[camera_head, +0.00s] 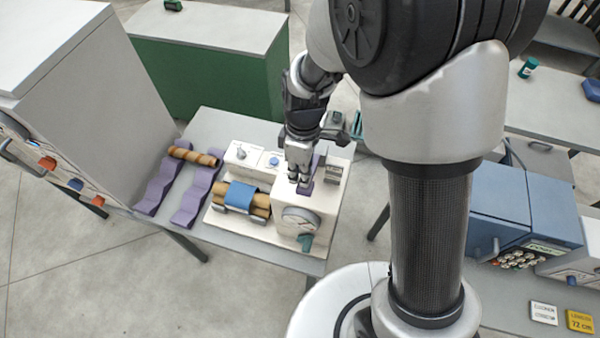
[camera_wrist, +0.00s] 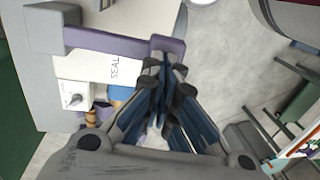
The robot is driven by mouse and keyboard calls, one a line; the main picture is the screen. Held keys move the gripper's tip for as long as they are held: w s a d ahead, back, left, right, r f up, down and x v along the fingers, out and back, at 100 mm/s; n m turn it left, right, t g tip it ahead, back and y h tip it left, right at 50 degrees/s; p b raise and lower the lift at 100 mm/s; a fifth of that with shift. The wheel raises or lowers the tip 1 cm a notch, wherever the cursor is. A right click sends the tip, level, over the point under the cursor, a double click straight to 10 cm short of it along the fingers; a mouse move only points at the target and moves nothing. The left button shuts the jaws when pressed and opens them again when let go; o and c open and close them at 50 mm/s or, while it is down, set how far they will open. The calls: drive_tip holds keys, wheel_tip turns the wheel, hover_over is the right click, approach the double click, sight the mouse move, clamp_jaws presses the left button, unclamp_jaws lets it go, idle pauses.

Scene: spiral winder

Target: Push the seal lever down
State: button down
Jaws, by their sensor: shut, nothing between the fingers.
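The spiral winder is a cream machine (camera_head: 318,205) on a grey table. Its seal lever is a purple bar (camera_wrist: 110,41) with a block-like end, beside a white SEAL label (camera_wrist: 114,68) in the wrist view. In the head view only a small purple part of the lever (camera_head: 317,165) shows behind my gripper. My gripper (camera_head: 299,180) is shut and empty, pointing down over the machine. In the wrist view its fingertips (camera_wrist: 164,60) overlap the lever's end; I cannot tell whether they touch it.
Brown rolls with a blue band (camera_head: 238,196) lie in the winder's front cradle. Purple wavy racks (camera_head: 196,194) with another brown roll (camera_head: 195,156) lie to the left. A grey cabinet (camera_head: 95,110) stands at the left, and a blue machine (camera_head: 500,205) at the right.

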sight(298, 185)
drive_tip(key=shift+s+a+f+b, duration=0.1)
drive_tip(key=shift+s+f+b, duration=0.1)
drive_tip(key=shift+f+b, duration=0.45)
drive_tip(key=shift+s+f+b, duration=0.2)
drive_tip(key=shift+f+b, duration=0.35)
drive_tip(key=shift+f, duration=0.05)
drive_tip(key=shift+s+a+f+b, duration=0.1)
drive_tip(key=shift+s+f+b, duration=0.1)
drive_tip(key=shift+f+b, duration=0.45)
drive_tip(key=shift+d, duration=0.1)
drive_tip(key=shift+r, duration=0.1)
drive_tip(key=shift+r+p, duration=0.3)
drive_tip(key=shift+p, duration=0.15)
wheel_tip(298, 185, up, 14)
drive_tip(key=s+p, duration=0.1)
drive_tip(key=p, duration=0.1)
drive_tip(key=shift+s+a+f, duration=0.25)
drive_tip(key=shift+a, duration=0.15)
